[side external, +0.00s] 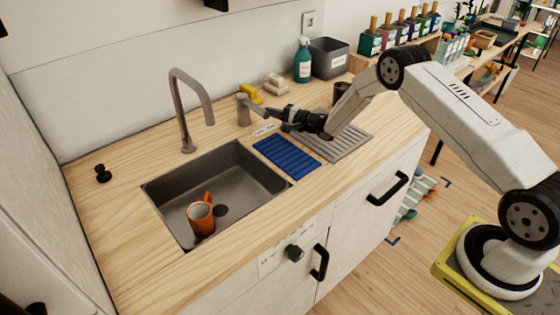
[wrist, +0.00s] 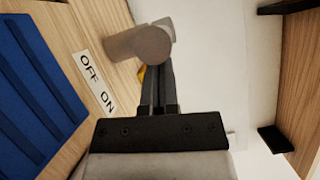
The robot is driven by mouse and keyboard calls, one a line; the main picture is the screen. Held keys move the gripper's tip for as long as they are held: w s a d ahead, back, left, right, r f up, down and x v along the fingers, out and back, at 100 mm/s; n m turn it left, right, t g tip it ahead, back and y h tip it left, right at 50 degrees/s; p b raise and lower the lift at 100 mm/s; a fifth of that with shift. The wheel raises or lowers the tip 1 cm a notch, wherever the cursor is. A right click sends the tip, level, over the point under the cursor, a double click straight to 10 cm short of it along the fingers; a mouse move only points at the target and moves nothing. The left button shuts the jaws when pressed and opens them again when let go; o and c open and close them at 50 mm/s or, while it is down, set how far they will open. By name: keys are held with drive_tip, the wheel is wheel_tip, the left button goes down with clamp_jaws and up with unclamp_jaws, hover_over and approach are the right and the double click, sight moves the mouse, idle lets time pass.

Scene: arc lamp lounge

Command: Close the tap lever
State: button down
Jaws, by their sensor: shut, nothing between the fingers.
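The grey tap lever (side external: 244,108) stands on the wooden counter, right of the tall curved spout (side external: 184,100). In the wrist view the lever (wrist: 140,42) shows as a rounded grey piece just beyond my fingertips, partly covering them. My gripper (side external: 270,112) is shut and empty, reaching in from the right close beside the lever. Its narrow fingers also show in the wrist view (wrist: 158,75). I cannot tell whether they touch the lever. An OFF/ON label (wrist: 96,82) lies on the counter near the lever; it also shows in the side view (side external: 264,130).
A sink (side external: 160,188) holds an orange mug (side external: 200,219). A blue ribbed mat (side external: 286,156) and grey drying rack (side external: 345,143) lie below my arm. A yellow item (side external: 251,92), soap (side external: 276,82), teal bottle (side external: 303,62) and grey bin (side external: 328,58) stand behind.

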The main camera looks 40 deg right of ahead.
drive_tip(key=shift+d+f, duration=0.2)
drive_tip(key=shift+d, duration=0.7)
drive_tip(key=shift+d+f, duration=0.2)
drive_tip(key=shift+d, duration=0.7)
drive_tip(key=shift+s+d, duration=0.1)
drive_tip(key=shift+d, duration=0.15)
drive_tip(key=shift+s+a+v, duration=0.15)
drive_tip(key=shift+a+v, duration=0.15)
drive_tip(key=shift+v, duration=1.3)
drive_tip(key=shift+s+a+v, duration=0.15)
drive_tip(key=shift+a+v, duration=0.15)
drive_tip(key=shift+v, duration=1.3)
drive_tip(key=shift+s+a+v, duration=0.1)
drive_tip(key=shift+a+v, duration=0.2)
drive_tip(key=shift+v, duration=1.3)
